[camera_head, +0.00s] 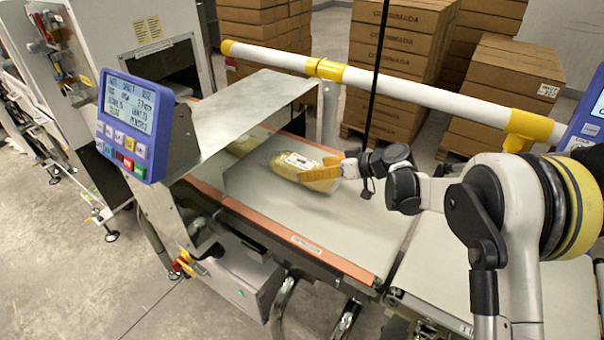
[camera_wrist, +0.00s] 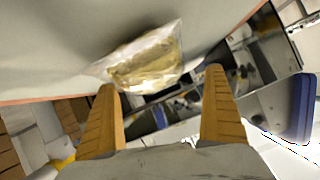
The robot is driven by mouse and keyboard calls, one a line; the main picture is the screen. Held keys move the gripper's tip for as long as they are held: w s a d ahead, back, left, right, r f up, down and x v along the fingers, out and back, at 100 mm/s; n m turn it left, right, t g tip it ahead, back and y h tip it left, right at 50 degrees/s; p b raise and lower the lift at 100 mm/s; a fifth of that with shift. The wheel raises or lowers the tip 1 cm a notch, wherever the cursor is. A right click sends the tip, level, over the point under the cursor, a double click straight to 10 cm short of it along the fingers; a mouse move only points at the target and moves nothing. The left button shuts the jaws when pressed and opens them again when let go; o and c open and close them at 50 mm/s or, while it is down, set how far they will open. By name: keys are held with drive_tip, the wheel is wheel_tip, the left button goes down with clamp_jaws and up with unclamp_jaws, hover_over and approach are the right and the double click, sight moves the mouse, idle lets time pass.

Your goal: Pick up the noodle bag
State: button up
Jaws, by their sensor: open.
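The noodle bag (camera_head: 291,163) is a clear plastic pack with yellowish contents and a white label. It lies on the grey checkweigher belt (camera_head: 345,225), just beyond the metal cover. My gripper (camera_head: 327,171) is at the bag's right end, its orange-yellow fingers overlapping that end in the head view. In the wrist view the bag (camera_wrist: 146,62) lies ahead of the open fingers (camera_wrist: 161,82), nearer the left finger, with its lower left edge close to that fingertip. The space between the fingers looks empty. I cannot tell whether a finger touches the bag.
Another yellowish item (camera_head: 243,147) shows partly under the metal cover (camera_head: 250,108). A blue display unit (camera_head: 135,125) stands at the left. A white and yellow rail (camera_head: 430,98) runs behind the belt, with stacked cartons (camera_head: 395,55) beyond. The belt's front part is clear.

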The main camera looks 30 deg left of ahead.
sight(301, 167)
drive_tip(key=b+x, duration=0.2)
drive_tip(key=x, duration=0.1)
drive_tip(key=w+b+x, duration=0.1)
drive_tip(key=x, duration=0.1)
drive_tip(key=shift+a, duration=0.3)
drive_tip(key=shift+s+d+r, duration=0.1)
drive_tip(key=shift+r, duration=0.05)
drive_tip(key=c, duration=1.5)
